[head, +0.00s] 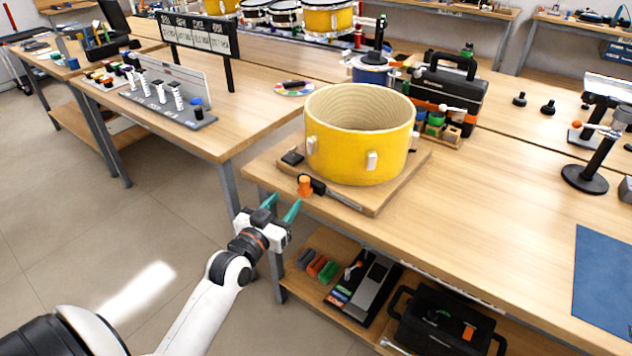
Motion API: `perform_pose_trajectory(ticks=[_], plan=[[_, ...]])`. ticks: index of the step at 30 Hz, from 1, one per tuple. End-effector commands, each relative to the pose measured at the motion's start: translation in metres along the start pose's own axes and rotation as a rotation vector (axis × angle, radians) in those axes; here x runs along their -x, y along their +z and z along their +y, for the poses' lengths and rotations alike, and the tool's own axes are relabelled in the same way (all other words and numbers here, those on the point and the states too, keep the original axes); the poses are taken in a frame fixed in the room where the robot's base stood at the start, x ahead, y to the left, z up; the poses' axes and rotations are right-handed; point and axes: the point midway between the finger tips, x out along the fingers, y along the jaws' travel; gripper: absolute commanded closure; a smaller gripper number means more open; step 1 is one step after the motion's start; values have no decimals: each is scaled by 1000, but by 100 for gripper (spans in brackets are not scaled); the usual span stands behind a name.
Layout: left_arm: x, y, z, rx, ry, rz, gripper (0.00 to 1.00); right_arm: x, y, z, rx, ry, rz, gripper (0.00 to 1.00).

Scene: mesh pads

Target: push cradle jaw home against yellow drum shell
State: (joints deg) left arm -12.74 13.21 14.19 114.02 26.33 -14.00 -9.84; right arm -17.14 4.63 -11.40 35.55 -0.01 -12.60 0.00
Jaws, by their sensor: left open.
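The yellow drum shell (345,160) stands upright on a wooden board (374,205) near the table's front left corner. A cradle jaw with an orange knob (305,184) and a dark pad sits on a metal rail (342,199) at the board's front edge. A second dark block (292,158) is at the board's left. Whether the jaw touches the shell cannot be told from here. My left gripper (281,205) is open and empty, its teal fingers just short of the orange knob, past the table's front edge. My right gripper is not in view.
A black toolbox (450,90) and small coloured parts stand behind the shell. A blue mat (604,280) lies at the right. The tabletop between is clear. A lower shelf holds a black case (445,325).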

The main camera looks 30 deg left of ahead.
Motion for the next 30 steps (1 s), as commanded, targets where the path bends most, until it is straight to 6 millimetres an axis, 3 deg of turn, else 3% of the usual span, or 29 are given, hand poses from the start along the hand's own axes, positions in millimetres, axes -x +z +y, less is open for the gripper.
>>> perform_pose_trajectory(ticks=[5, 15, 21, 29, 30], plan=[[-35, 1, 0, 1, -1, -1, 53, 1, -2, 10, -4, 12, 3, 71], [-94, 0, 0, 0, 0, 1, 53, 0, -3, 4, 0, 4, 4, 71], [-106, -1, -1, -1, -1, 3, 53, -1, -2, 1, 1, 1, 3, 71], [-107, -1, -1, -1, -1, 3, 53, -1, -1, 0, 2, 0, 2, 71], [-107, -1, -1, -1, -1, 3, 58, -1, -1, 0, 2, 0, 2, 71]])
